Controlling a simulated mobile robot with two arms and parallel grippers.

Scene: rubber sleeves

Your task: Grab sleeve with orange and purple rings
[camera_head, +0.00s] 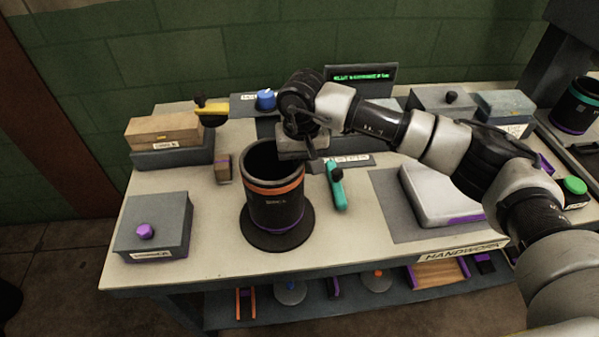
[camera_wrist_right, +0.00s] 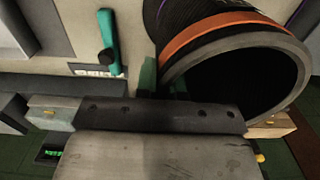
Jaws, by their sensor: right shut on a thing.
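The black sleeve (camera_head: 275,208) stands upright on a dark round base on the workbench. It has an orange ring near its top and a thin purple ring near its bottom. In the right wrist view its open mouth and orange ring (camera_wrist_right: 222,34) fill the upper right. My right gripper (camera_head: 309,160) is at the right side of the sleeve's rim, shut on the sleeve wall. The gripper body partly hides the fingertips in both views. My left gripper is not in view.
A teal-handled tool (camera_head: 336,186) lies just right of the sleeve. A grey box with a purple knob (camera_head: 146,232) stands at left, and a white case (camera_head: 432,196) at right. Another black sleeve (camera_head: 577,105) with green and purple rings stands far right. The bench front between is clear.

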